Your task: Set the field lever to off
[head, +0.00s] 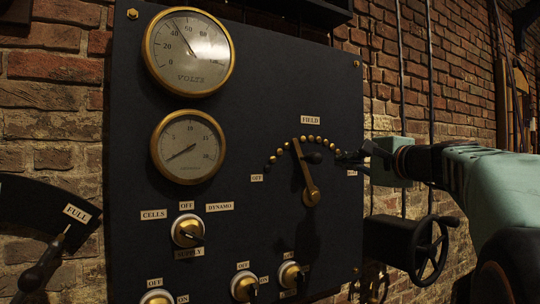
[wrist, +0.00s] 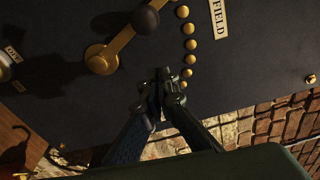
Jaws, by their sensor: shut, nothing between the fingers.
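The field lever (head: 304,172) is a brass arm on a round pivot at its lower end. It points up and slightly left, near the middle of an arc of brass studs (head: 310,138). Its black knob (head: 313,158) sticks out from the panel. The OFF label (head: 257,178) is at the arc's left end. My gripper (head: 340,155) is shut and empty, just right of the knob, by the right-hand studs. In the wrist view the shut fingertips (wrist: 165,76) are apart from the lever (wrist: 122,43) and its knob (wrist: 146,18). The right-end label is partly hidden by my gripper.
The dark panel (head: 230,130) carries two gauges (head: 189,52) (head: 188,147) and several rotary switches (head: 187,231) below. A black handwheel (head: 431,250) stands out at lower right. Another lever (head: 40,268) is at lower left. Space left of the field lever is clear.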

